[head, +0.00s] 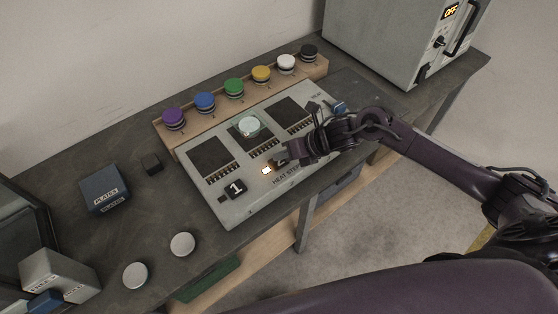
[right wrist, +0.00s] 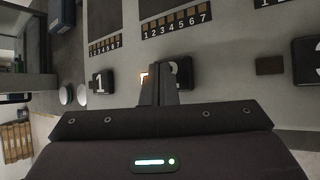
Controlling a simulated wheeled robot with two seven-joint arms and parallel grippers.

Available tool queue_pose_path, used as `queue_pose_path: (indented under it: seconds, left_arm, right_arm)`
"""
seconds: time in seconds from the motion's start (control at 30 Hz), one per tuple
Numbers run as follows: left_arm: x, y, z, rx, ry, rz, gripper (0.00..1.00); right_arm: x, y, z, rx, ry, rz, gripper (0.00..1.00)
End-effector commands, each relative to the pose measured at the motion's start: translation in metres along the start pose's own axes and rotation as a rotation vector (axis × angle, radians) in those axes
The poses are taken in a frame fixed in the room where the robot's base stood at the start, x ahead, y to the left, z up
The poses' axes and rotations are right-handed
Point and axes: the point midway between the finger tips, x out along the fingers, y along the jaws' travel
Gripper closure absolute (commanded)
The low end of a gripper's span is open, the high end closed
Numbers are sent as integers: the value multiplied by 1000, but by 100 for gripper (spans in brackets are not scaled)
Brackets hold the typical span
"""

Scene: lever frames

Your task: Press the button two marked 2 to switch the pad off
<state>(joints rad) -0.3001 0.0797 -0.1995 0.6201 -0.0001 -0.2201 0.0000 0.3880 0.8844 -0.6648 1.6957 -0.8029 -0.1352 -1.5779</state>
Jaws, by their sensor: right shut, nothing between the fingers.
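The heat step panel (head: 226,209) is a pale plate on the bench with three dark pads and black numbered buttons. Button two (right wrist: 185,76), marked 2, shows partly in the right wrist view behind my fingers; in the head view my gripper covers most of it. A small lamp (head: 266,170) glows orange-white just left of it. The middle pad (head: 262,146) carries a round pale-green dish (head: 246,127). My right gripper (right wrist: 160,84) is shut and empty, its tips at button two; I cannot tell whether they touch it. My left gripper is out of view.
Button one (head: 236,188) is left of the lamp; button three (right wrist: 307,60) is at the right wrist view's edge. Several coloured knobs stand on a wooden rail (head: 166,134) behind the panel. A grey oven (head: 385,45) reading OFF is at back right. A plates box (head: 103,188) stands left.

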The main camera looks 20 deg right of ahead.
Motion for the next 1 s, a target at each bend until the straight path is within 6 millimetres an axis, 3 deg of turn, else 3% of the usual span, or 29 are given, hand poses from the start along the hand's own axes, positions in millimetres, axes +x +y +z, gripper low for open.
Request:
queue_pose_path:
  seconds: [1.0]
  left_arm:
    - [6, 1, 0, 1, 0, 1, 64]
  right_arm:
    - [3, -2, -2, 0, 0, 0, 100]
